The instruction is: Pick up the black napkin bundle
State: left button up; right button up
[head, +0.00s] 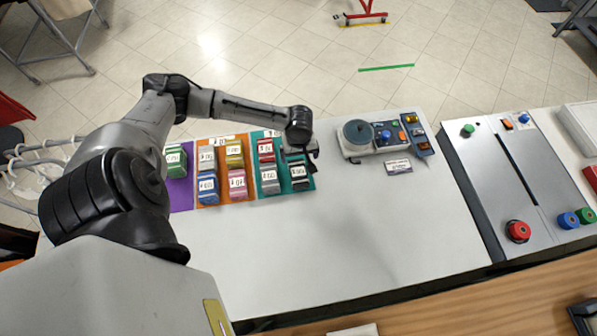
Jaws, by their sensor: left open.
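The black napkin bundle (300,184) lies at the lower right of the teal mat (286,189), with a white numbered label on top. My left gripper (312,160) is open and points down over the right side of the teal mat, just above and beside the black bundle. It partly covers the far end of the bundle and the spot behind it. I cannot tell whether the fingers touch the bundle. My right gripper is not in view.
Close by on the teal mat are a red bundle (266,146) and a grey bundle (268,187). An orange mat (222,203) with several bundles lies to the left. A scale-like device (357,133) stands to the right. The white counter (350,240) in front is clear.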

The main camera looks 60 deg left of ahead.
aim_at(299, 173)
pick_arm(q)
notch_tip(299, 173, down, 14)
jog(key=shift+r+b, duration=0.1)
jog(key=shift+b, duration=0.55)
jog(key=c, duration=1)
